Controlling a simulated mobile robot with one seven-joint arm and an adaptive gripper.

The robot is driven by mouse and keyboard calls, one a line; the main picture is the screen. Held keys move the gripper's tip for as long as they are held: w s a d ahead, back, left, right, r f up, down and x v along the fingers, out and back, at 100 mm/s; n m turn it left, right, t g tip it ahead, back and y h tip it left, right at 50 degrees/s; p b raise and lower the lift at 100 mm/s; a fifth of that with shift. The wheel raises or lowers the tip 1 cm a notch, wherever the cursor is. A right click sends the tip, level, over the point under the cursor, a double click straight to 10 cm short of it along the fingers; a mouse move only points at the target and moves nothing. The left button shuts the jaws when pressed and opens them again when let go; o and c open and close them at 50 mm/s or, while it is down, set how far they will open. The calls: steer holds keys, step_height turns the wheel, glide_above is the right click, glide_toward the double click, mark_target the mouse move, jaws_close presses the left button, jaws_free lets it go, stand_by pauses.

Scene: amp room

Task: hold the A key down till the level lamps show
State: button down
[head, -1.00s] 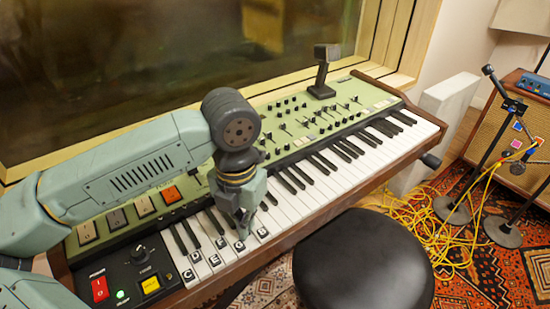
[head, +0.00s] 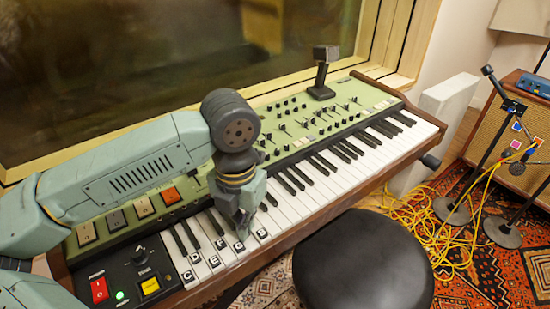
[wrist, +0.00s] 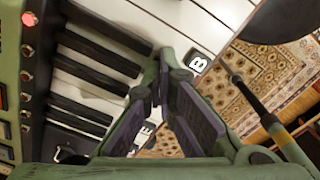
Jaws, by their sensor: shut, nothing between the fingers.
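The keyboard (head: 300,205) has white keys with black letter labels at its left end. C, D, E, F and G show left of my gripper (head: 242,234), and the B key (head: 262,233) shows right of it. The A key's label is hidden under my gripper, between G and B. My gripper is shut and empty, pointing down, with its tips at the white keys. In the wrist view my gripper (wrist: 160,75) has its tips beside the B label (wrist: 198,62). I cannot tell whether a key is pressed. One lamp (wrist: 28,18) glows pinkish red; those below look dimmer.
The green synth panel (head: 330,115) carries knobs, sliders and a dark upright piece (head: 322,75). A red power switch (head: 99,289), a green light (head: 120,295) and a yellow button (head: 150,286) are at lower left. A black stool (head: 365,265) stands close in front.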

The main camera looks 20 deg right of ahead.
steer(key=shift+r+p, duration=1.6)
steer(key=shift+r, duration=1.9)
